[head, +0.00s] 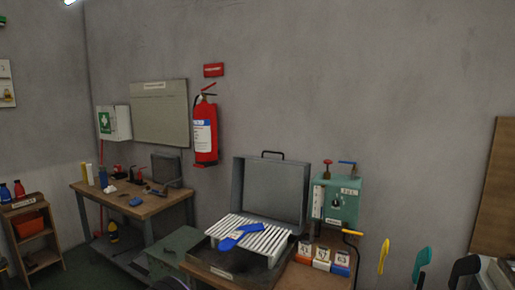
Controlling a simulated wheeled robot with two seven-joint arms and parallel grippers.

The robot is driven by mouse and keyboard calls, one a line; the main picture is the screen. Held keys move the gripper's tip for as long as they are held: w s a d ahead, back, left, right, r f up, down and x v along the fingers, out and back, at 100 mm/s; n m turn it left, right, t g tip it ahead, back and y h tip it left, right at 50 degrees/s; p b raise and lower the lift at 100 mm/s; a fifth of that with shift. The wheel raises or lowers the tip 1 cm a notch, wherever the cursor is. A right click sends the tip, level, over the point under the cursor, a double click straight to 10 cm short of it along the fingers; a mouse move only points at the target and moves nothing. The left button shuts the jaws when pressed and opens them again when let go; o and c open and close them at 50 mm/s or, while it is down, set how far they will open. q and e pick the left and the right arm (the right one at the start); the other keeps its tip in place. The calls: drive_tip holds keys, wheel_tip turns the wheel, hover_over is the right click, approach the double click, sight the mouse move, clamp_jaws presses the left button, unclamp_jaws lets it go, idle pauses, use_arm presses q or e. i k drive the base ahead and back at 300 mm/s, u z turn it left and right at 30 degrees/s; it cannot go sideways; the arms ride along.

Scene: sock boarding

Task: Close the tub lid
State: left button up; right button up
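A grey metal tub lid (270,190) stands open and roughly upright at the back of the tub, with a black handle (272,153) on its top edge. The dark tub (225,274) sits low in the centre of the head view. White slats (268,232) lie across its opening. A blue flat sock-shaped piece (238,236) with a white label lies on the slats.
A green control box (338,200) with red and blue handles stands right of the lid. Small numbered blocks (321,257) sit below it. A green case (174,244) is left of the tub. Yellow (384,256) and green (422,264) upright pieces stand at the right.

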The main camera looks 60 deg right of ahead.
sight(239, 161)
drive_tip(key=i, duration=2.15)
drive_tip(key=z, duration=3.6)
